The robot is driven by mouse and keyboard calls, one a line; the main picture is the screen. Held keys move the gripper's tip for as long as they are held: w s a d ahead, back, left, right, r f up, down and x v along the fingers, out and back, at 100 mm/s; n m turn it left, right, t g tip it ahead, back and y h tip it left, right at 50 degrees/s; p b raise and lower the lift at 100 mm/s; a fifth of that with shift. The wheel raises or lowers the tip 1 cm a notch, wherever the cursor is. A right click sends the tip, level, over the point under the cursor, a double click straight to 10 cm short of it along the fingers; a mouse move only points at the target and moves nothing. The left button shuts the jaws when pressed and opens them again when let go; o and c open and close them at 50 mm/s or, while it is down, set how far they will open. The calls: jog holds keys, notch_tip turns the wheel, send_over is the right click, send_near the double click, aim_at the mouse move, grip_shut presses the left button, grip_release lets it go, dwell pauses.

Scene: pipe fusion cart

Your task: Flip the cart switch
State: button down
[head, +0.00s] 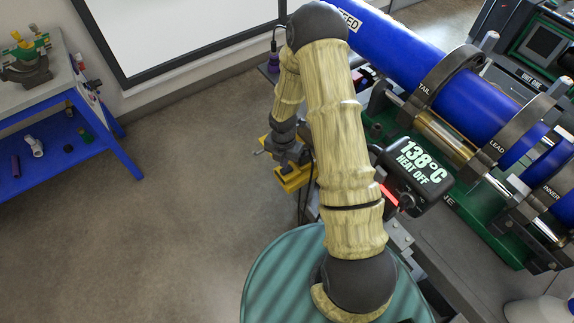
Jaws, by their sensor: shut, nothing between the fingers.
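My gripper (286,152) is in the head view, left of the fusion cart and beside a yellow box (294,180) at the cart's near left side. It is shut and empty; its fingertips are small and dark, and I cannot tell whether they touch the box. I cannot make out a switch lever on the box. A display unit (417,173) on the cart reads "138°C HEAT OFF". A red lit strip (389,195) shows at its left edge, partly behind my arm.
A blue pipe (480,105) lies in dark clamps marked TAIL, LEAD and INNER on the green cart frame (490,237). A blue bench (60,120) with a vise stands at the left. The floor between is clear.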

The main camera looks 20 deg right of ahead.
jog(key=shift+r+p, duration=1.55)
jog(key=shift+r, duration=0.45)
notch_tip(320, 180, up, 16)
jog(key=f+m+t, duration=0.1)
jog(key=m, duration=1.2)
send_over(284, 170)
jog(key=s, duration=0.5)
jog(key=s+r+m+t, duration=0.1)
jog(key=s+r+m, duration=0.8)
jog(key=m, duration=0.5)
jog(key=shift+s+r+m+t, duration=0.3)
jog(key=shift+r, duration=0.35)
jog(key=shift+w, duration=0.1)
